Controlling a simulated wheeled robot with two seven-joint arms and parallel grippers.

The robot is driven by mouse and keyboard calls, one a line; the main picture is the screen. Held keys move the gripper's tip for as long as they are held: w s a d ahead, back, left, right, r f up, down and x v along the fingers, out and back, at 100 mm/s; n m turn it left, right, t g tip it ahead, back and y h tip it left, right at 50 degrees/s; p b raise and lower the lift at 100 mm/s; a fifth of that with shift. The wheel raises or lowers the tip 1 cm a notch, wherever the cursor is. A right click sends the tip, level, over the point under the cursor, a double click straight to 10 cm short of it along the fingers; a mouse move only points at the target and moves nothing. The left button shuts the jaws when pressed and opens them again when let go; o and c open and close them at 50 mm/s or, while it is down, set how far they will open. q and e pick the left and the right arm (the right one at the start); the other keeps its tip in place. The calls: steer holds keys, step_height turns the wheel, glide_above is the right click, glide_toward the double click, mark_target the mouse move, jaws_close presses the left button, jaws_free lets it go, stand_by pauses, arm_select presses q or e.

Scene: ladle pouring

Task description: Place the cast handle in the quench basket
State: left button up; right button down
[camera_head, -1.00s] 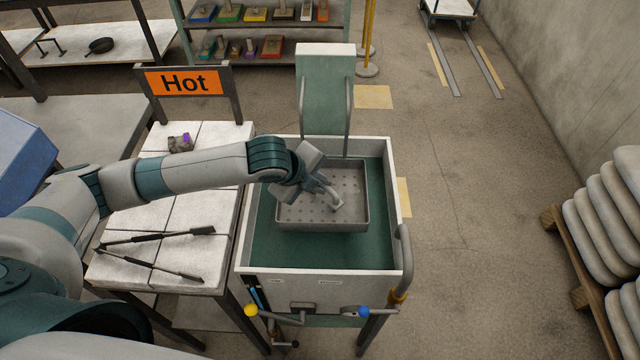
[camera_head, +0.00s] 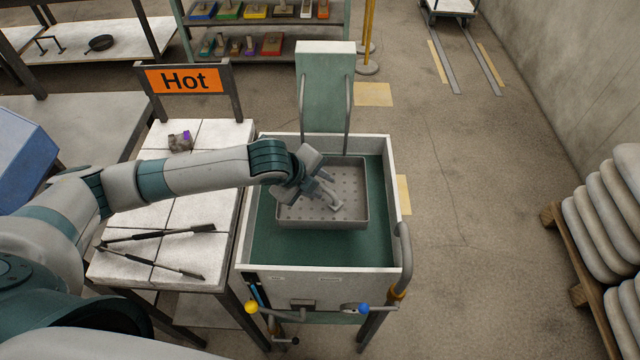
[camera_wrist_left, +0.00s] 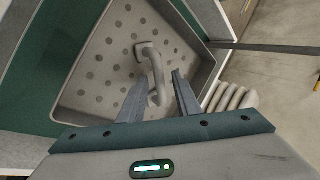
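The grey cast handle (camera_head: 334,203) is a bent bar inside the perforated quench basket (camera_head: 362,222), which sits in the green-lined tank. My left gripper (camera_head: 318,186) reaches into the basket from the left, just above the handle. In the left wrist view, the handle (camera_wrist_left: 153,66) lies over the basket's holed floor (camera_wrist_left: 104,52). Its near end is between my two fingers (camera_wrist_left: 160,84), which stand apart with narrow gaps visible beside it. Whether the handle rests fully on the floor is hard to tell. My right gripper is out of view.
The tank's pale rim (camera_head: 320,272) surrounds the basket. A pale-topped table (camera_head: 205,212) to the left holds long dark tools (camera_head: 160,236), a small grey-purple piece (camera_head: 180,142) and a "Hot" sign (camera_head: 185,81). Stacked grey sacks (camera_head: 604,215) stand at the right; floor between is clear.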

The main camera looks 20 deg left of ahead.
arm_select(q)
steer(key=b+v, duration=0.1)
steer(key=v, duration=1.1)
steer(key=shift+b, duration=0.4)
steer(key=shift+d, duration=0.1)
